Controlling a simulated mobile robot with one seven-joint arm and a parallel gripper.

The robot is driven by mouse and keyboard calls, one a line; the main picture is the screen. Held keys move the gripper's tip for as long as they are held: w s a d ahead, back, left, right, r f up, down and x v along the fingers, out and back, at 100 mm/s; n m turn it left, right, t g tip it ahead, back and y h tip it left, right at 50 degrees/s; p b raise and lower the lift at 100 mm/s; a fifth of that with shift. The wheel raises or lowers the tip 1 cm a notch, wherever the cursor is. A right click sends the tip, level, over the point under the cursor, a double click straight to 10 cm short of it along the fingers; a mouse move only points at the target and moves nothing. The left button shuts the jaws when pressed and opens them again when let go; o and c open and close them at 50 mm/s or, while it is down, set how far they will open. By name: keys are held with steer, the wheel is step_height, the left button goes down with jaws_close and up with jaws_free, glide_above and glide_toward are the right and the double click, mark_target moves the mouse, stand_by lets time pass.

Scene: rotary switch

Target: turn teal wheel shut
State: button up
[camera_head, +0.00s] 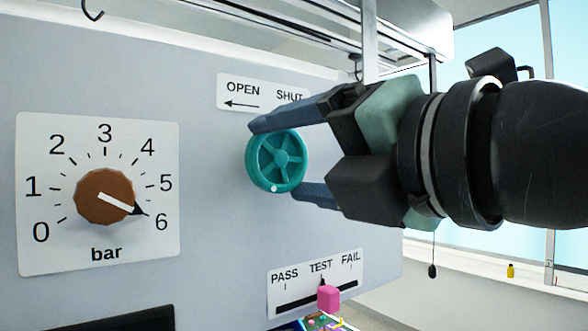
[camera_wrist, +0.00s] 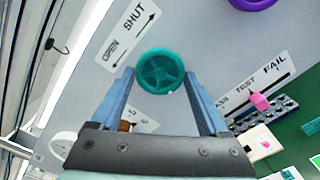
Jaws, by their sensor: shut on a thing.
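The teal wheel (camera_head: 277,161) is a spoked round handwheel on the pale grey panel (camera_head: 215,215). It also shows in the wrist view (camera_wrist: 161,71). A small white dot sits at the bottom of its rim in the head view. My gripper (camera_head: 274,159) reaches in from the right, with one blue finger along the wheel's top and the other at its lower right. It is shut on the wheel's rim. The label (camera_head: 263,92) above reads OPEN on the left and SHUT on the right, with an arrow under OPEN pointing left; the label's right end is partly hidden by my gripper.
A brown knob (camera_head: 104,197) on a bar scale points near 6 at the left. A pink slider (camera_head: 328,298) stands by TEST on the PASS-TEST-FAIL plate below. A purple round thing (camera_wrist: 252,3) shows at the wrist view's top edge.

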steer(key=m+b, duration=0.1)
steer(key=m, duration=0.3)
steer(key=shift+a+m, duration=0.1)
steer(key=shift+m, duration=0.2)
steer(key=m+b, duration=0.1)
steer(key=m, duration=0.3)
steer(key=shift+m, duration=0.3)
steer(key=m, duration=0.4)
steer(key=shift+r+m, duration=0.1)
steer(key=shift+m, duration=0.2)
steer(key=m+b, duration=0.1)
steer(key=m, duration=0.7)
steer(key=shift+r, duration=0.1)
steer(key=m, duration=0.3)
steer(key=shift+m, duration=0.4)
steer(key=m, duration=0.6)
steer(key=shift+d+r, duration=0.1)
steer(key=shift+d, duration=0.1)
steer(key=shift+w+m, duration=0.1)
steer(key=shift+m, duration=0.3)
